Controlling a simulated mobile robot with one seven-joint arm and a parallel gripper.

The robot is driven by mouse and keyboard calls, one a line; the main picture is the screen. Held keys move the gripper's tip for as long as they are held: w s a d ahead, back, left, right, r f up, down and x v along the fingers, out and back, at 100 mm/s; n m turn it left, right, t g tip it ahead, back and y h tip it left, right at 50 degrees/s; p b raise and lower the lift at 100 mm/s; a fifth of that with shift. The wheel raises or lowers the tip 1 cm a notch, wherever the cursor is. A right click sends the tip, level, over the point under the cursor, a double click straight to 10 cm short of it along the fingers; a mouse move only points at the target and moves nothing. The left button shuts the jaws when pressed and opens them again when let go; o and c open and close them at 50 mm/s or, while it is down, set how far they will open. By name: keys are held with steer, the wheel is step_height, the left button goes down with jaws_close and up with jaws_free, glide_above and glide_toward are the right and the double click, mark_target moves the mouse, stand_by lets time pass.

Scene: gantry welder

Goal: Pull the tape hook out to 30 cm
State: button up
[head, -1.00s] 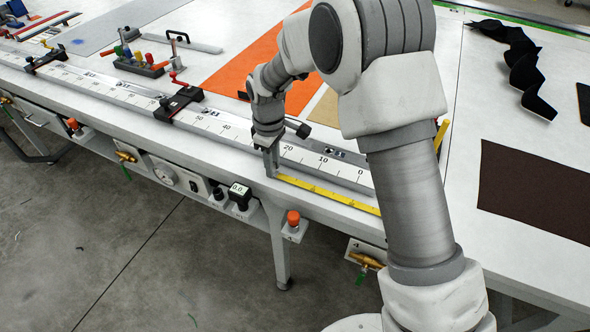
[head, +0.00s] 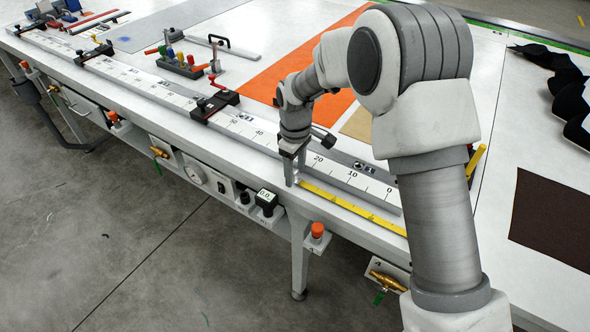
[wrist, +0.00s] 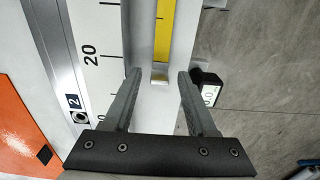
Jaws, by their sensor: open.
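A yellow tape (head: 350,206) lies pulled out along the front strip of the bench, beside the white printed scale (head: 345,176). Its metal hook (wrist: 160,78) shows at the tape's free end in the wrist view. My gripper (wrist: 158,74) is open, with one finger on each side of the hook and clear gaps to both. In the head view my gripper (head: 291,178) points down at the tape's left end. The hook lies past the scale's 20 mark, on the side of higher numbers. My arm hides the tape's right end, and the exact reading cannot be told.
A black clamp with a red knob (head: 214,105) sits across the scale to the left. A small display box (head: 266,202) and an orange button (head: 317,230) are on the bench's front side. An orange sheet (head: 300,62) lies behind my arm.

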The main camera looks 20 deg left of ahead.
mark_target(296, 171)
steer(key=shift+r, duration=0.1)
step_height(296, 171, up, 17)
steer(key=shift+r+p, duration=0.15)
steer(key=shift+p, duration=0.25)
